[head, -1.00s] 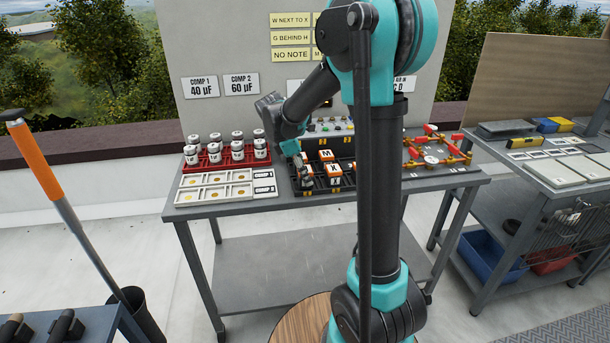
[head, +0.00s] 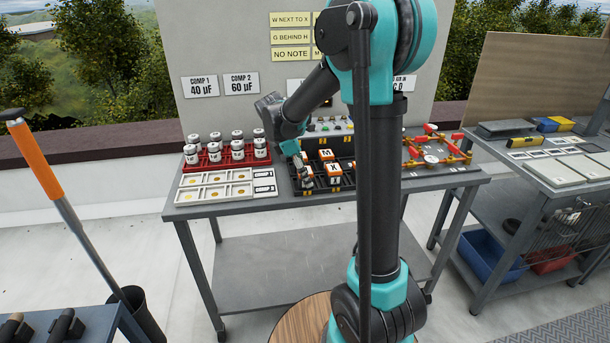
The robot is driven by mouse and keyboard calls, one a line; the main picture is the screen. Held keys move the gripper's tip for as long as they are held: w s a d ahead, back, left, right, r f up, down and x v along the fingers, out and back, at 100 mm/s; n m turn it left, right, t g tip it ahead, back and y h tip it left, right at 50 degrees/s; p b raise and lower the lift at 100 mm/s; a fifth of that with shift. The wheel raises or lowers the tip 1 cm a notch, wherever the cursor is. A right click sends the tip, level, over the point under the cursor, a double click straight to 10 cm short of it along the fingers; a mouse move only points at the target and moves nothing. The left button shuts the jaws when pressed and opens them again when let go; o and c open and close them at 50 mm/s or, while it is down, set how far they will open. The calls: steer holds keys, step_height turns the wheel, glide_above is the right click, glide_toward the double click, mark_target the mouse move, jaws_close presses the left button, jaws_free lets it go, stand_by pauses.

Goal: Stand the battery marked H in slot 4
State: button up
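A dark battery tray (head: 345,187) with compartments stands on the bench. In it are white-topped orange batteries, one marked M (head: 326,155) and one marked X (head: 333,168). My gripper (head: 305,174) reaches down at the left side of the tray. A small white and orange battery (head: 307,183) shows at its fingertips; its letter is too small to read. I cannot tell whether the fingers are closed on it. I cannot make out the H or the slot numbers, and my arm column hides the right part of the tray.
A red rack (head: 215,161) of white cylinders and a white tray (head: 207,195) with round discs lie left of the tray. A red and yellow fixture (head: 437,150) lies to the right. Yellow notes (head: 290,37) hang on the panel behind.

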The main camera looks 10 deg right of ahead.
steer(key=v, duration=1.1)
steer(key=s+d+f+m+t+y, duration=0.2)
steer(key=s+d+f+m, duration=0.2)
steer(key=s+f+m, duration=0.5)
steer(key=s+d+f+m+t+y, duration=0.2)
steer(key=s+d+f+m, duration=0.2)
steer(key=s+f+m, duration=0.5)
steer(key=s, duration=0.4)
steer(key=shift+d, duration=0.1)
